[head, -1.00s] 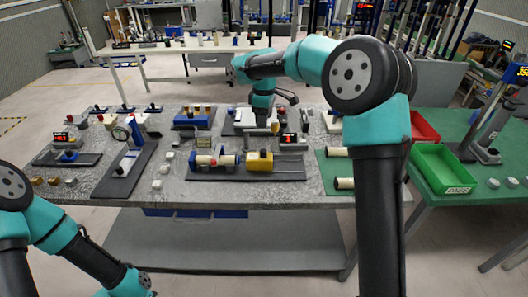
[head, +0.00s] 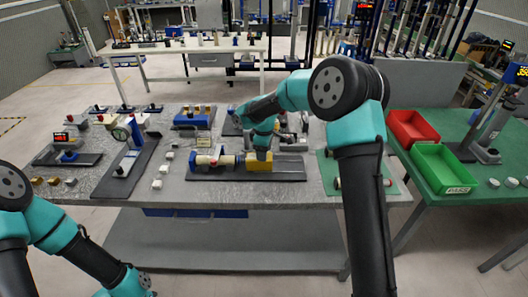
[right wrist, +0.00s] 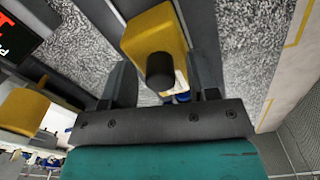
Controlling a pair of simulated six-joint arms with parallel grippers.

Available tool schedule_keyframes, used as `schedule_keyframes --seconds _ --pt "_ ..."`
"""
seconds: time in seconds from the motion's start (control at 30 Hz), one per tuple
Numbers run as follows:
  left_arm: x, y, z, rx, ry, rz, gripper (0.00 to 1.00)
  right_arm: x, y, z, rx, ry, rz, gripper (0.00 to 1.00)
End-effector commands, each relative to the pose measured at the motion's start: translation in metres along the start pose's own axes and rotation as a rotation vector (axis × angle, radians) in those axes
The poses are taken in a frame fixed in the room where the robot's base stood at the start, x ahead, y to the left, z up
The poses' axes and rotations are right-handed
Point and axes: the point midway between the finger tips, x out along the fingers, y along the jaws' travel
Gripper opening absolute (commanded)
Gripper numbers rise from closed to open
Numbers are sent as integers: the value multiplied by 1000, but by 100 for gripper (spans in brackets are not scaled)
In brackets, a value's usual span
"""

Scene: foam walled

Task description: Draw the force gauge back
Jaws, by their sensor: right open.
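The yellow block (head: 257,165), which I take as the force gauge, sits on a dark base plate (head: 289,174) at the bench's middle. In the right wrist view the yellow block (right wrist: 151,35) has a black knob (right wrist: 160,71) on it. My right gripper (right wrist: 163,76) is open, with one finger on each side of the knob and gaps showing. In the head view my right gripper (head: 262,151) is directly over the block and hides its top. A cream and red cylinder part (head: 208,160) in a blue holder lies left of the block. My left gripper is out of view.
A second yellow block (right wrist: 22,108) and a red-lit display (right wrist: 14,35) show at the left of the right wrist view. A green mat (head: 335,170) lies right of the fixture. Green (head: 441,189) and red (head: 391,138) bins stand on the right table. Small grey pieces (head: 160,176) lie left.

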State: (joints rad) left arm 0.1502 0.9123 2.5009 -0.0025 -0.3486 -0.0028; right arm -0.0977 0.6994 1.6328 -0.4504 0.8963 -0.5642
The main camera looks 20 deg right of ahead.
Motion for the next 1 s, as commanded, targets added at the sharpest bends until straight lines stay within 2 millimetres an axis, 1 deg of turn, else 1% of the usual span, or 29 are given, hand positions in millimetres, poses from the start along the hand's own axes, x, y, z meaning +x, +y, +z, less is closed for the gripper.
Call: schedule_keyframes --seconds 0.27,0.37,0.83,0.87,1.0 --pt "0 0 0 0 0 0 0 2 0 0 0 0 0 54" --pt "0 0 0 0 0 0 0 2 0 0 0 0 0 47" --pt "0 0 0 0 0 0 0 2 0 0 -1 0 0 2" --pt "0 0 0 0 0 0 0 2 0 0 -1 0 0 0" --pt "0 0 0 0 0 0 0 2 0 0 -1 0 0 0"
